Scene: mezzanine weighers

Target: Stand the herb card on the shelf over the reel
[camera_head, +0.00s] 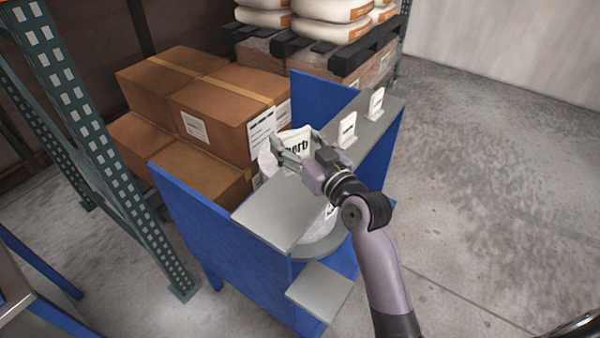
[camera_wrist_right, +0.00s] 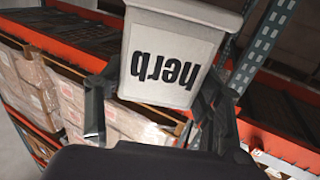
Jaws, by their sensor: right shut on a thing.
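The herb card (camera_head: 300,141) is a white card with dark "herb" lettering. My right gripper (camera_head: 288,152) is shut on it and holds it by the grey shelf (camera_head: 272,218); I cannot tell whether the card touches the shelf. In the right wrist view the card (camera_wrist_right: 170,55) sits between the two fingers of the right gripper (camera_wrist_right: 158,100), its lettering upside down. A pale rounded thing, probably the reel (camera_head: 318,240), shows partly below the shelf, mostly hidden by the shelf and my arm. My left gripper is not in view.
Two other white cards (camera_head: 347,129) (camera_head: 376,103) stand farther along the shelf. Blue panels (camera_head: 215,225) enclose the stand. Brown cartons (camera_head: 222,105) are stacked close behind it. A green rack upright (camera_head: 95,150) is at left. Bare floor (camera_head: 490,190) lies to the right.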

